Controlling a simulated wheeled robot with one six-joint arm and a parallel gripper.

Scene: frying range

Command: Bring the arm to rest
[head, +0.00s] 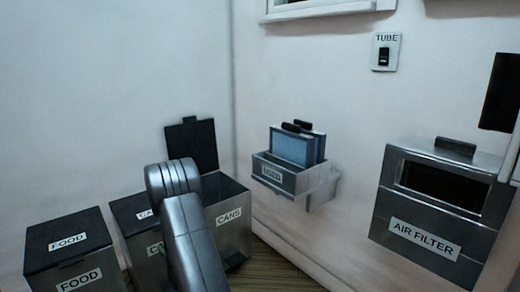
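My arm (193,242) shows as a dark grey link that rises from the bottom edge, left of the middle. It ends at a ringed joint (172,181) in front of the bins. My gripper is not in view, so its opening and anything in it cannot be seen. The arm hides part of the middle bin and part of the cans bin (234,235).
A food bin (70,238) with its lid closed stands at left. The cans bin's lid (191,146) is raised. A wall holder (282,179) carries blue filter panels (291,148). The air filter box (443,259) is at right, below a tube switch (385,53).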

